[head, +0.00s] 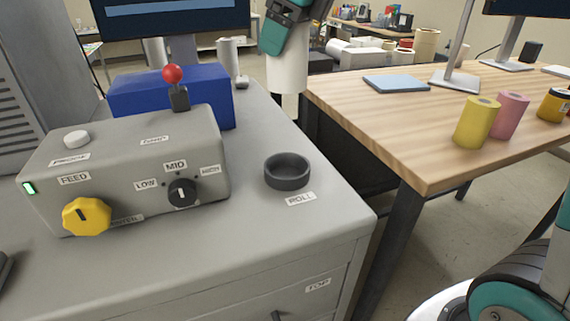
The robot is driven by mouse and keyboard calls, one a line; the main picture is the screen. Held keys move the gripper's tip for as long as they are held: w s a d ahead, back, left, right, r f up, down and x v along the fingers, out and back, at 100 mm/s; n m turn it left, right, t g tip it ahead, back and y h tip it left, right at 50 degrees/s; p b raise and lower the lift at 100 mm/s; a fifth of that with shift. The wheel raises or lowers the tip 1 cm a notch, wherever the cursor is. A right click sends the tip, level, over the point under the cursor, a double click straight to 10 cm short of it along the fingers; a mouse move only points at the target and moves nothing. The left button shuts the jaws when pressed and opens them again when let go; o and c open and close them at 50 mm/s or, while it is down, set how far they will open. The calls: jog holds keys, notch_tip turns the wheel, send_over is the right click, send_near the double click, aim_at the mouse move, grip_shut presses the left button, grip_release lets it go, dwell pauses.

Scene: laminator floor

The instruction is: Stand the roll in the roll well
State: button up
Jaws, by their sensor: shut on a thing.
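The roll well (288,172) is a dark round cup with an open top, standing on the grey machine top behind the label ROLL. It looks empty. My gripper (287,50) is at the top middle of the head view, shut on a white roll (287,74). The roll hangs upright below the gripper, apart from the well. In the picture it is above the well, near the gap between the machine and the wooden table. The fingertips are hard to make out against the roll.
Left of the well stands a grey control box (130,165) with a yellow knob (86,216). A red-topped lever (173,75) and a blue block (205,90) are behind. The wooden table (400,130) at right carries a yellow roll (477,122) and a pink roll (510,115).

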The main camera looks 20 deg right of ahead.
notch_tip(320, 180, down, 19)
jog(key=shift+f, duration=0.1)
dwell(0.4)
jog(key=shift+f, duration=0.35)
jog(key=o, duration=1)
jog(key=shift+o, duration=0.2)
